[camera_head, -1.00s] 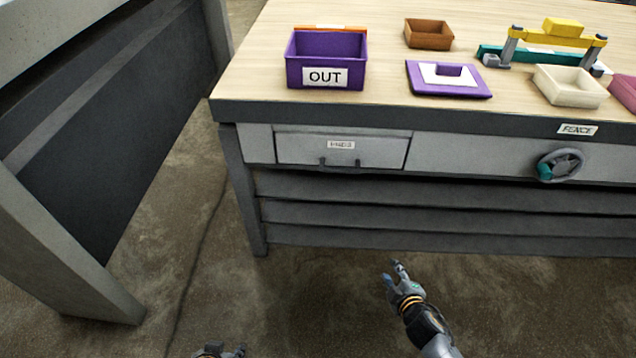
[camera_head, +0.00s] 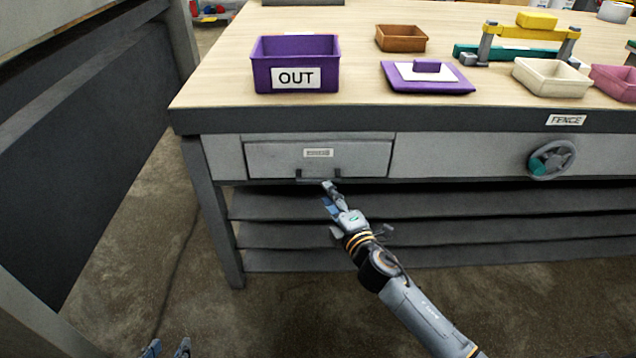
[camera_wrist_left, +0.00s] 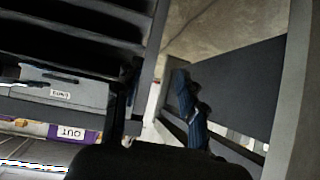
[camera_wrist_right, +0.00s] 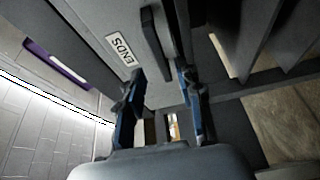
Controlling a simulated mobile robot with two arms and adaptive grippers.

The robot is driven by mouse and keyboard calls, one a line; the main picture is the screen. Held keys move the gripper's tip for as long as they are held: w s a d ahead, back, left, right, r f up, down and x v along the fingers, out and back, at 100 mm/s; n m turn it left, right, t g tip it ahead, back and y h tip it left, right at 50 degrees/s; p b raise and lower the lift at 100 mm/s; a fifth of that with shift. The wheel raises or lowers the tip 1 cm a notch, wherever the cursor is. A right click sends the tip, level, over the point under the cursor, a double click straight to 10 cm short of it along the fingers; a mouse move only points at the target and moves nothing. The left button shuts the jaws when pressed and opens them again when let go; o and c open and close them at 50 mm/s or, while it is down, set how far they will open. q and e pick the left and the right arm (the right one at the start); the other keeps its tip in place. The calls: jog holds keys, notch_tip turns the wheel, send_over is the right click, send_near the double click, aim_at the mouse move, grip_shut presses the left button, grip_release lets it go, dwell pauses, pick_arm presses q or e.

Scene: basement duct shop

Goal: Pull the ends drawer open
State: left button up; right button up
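The ends drawer (camera_head: 270,160) is a grey drawer front under the bench top at its left end, and it looks shut. Its ENDS label (camera_wrist_right: 121,48) reads clearly in the right wrist view. Its dark bar handle (camera_head: 308,178) is at the lower edge, and also shows in the right wrist view (camera_wrist_right: 157,45). My right gripper (camera_head: 331,196) is just below and right of the handle. Its fingers are apart (camera_wrist_right: 162,105), with the handle beyond the tips; contact is not visible. My left gripper (camera_head: 168,348) is low at the bottom edge, open and empty.
The bench top (camera_head: 215,95) carries a purple OUT bin (camera_head: 325,75), a brown tray (camera_head: 402,40) and a purple plate (camera_head: 455,87). A handwheel (camera_head: 552,160) is on the front at right. Slatted shelves (camera_head: 300,235) lie below. A dark-panelled bench (camera_head: 90,190) stands left.

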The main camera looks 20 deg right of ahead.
aim_at(320, 183)
jog(key=w, duration=0.4)
jog(key=w+b, duration=0.1)
jog(key=shift+w+a, duration=0.3)
jog(key=shift+w, duration=0.1)
pick_arm(q)
jog(key=shift+w+d+r+t+h, duration=0.15)
jog(key=shift+w+d+r+t, duration=0.1)
jog(key=shift+w+r+t, duration=0.45)
jog(key=shift+w+d+r+t+h, duration=0.2)
jog(key=shift+w+d+r+t, duration=0.2)
jog(key=shift+r, duration=0.35)
jog(key=shift+w+d+r+t+h, duration=0.15)
jog(key=shift+w+r+t, duration=0.35)
jog(key=shift+w+r, duration=0.2)
pick_arm(e)
jog(key=shift+w+a, duration=0.1)
jog(key=shift+w, duration=0.35)
pick_arm(q)
jog(key=shift+s, duration=0.1)
pick_arm(e)
grip_shut()
